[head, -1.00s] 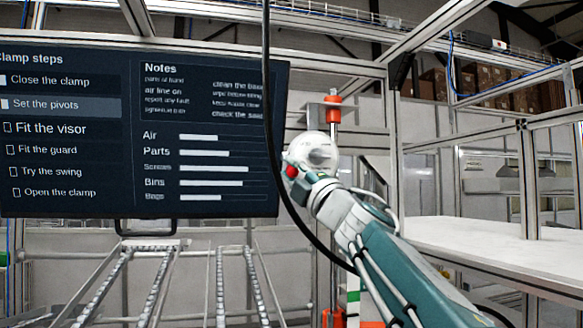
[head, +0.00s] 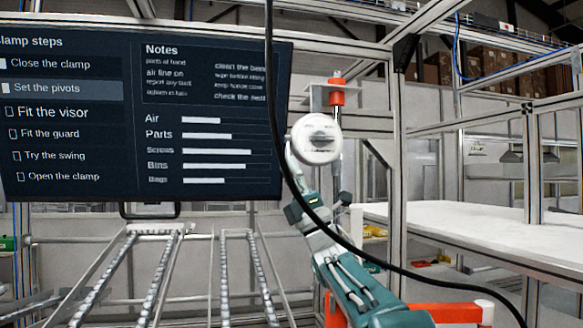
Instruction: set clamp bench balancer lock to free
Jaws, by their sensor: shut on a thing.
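The balancer (head: 318,132) is a round white drum with a dark grey fitting on its face, hanging right of the wall screen. My gripper (head: 293,160) is at the drum's lower left edge, at the end of my teal and white arm. It is shut on what appears to be the balancer lock. The red knob seen there earlier is hidden now. The fingertips are small and partly covered, so the lock's exact setting cannot be told.
A black cable (head: 272,100) hangs in front and curves across my arm to the lower right. The dark screen (head: 90,150) fills the left. A white bench (head: 470,238) stands at right. An orange-red fitting (head: 337,92) sits on the upright above the drum.

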